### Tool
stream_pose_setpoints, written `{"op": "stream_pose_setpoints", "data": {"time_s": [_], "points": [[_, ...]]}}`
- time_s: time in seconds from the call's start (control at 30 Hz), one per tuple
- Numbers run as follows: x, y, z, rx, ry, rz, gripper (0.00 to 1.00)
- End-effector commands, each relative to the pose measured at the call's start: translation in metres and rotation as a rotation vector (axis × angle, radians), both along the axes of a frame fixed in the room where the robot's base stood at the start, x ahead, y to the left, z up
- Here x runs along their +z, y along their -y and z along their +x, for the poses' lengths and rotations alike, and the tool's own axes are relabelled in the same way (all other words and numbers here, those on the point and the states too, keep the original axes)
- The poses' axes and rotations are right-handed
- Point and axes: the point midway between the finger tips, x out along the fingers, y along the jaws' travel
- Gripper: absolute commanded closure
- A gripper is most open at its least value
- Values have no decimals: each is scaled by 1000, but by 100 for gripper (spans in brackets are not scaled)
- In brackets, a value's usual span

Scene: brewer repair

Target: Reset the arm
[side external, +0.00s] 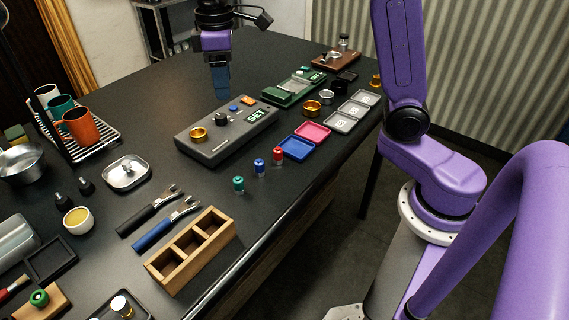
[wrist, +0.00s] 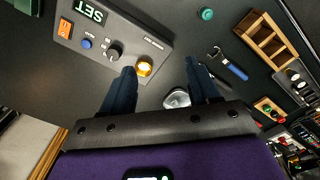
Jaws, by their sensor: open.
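My gripper (side external: 220,82) is in the air above the far part of the dark table, behind the grey brewer panel. In the wrist view my gripper (wrist: 162,88) has its two dark fingers apart with nothing between them. The grey panel (side external: 205,150) carries a brass ring, a black knob (side external: 221,119), a blue button, an orange switch and a display reading SET. The panel also shows in the wrist view (wrist: 92,48), with the brass ring (wrist: 145,67) just ahead of the fingers.
A green device (side external: 290,90) and a brown device (side external: 335,60) stand farther back. Blue (side external: 296,147) and pink (side external: 312,131) trays and several small capped vials lie near the table edge. A wooden box (side external: 190,250), portafilters and a mug rack (side external: 95,140) are at the left front.

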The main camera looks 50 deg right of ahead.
Motion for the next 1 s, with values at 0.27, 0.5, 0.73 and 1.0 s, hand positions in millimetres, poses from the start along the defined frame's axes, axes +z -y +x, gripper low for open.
{"op": "stream_pose_setpoints", "data": {"time_s": [0.27, 0.5, 0.73, 1.0], "points": [[-17, -11, -87, 102, -2, 12, 40], [-37, -1, -163, 187, -6, 21, 40], [-60, 23, -234, 265, -11, 28, 40], [-81, 50, -286, 327, -18, 32, 40]]}}
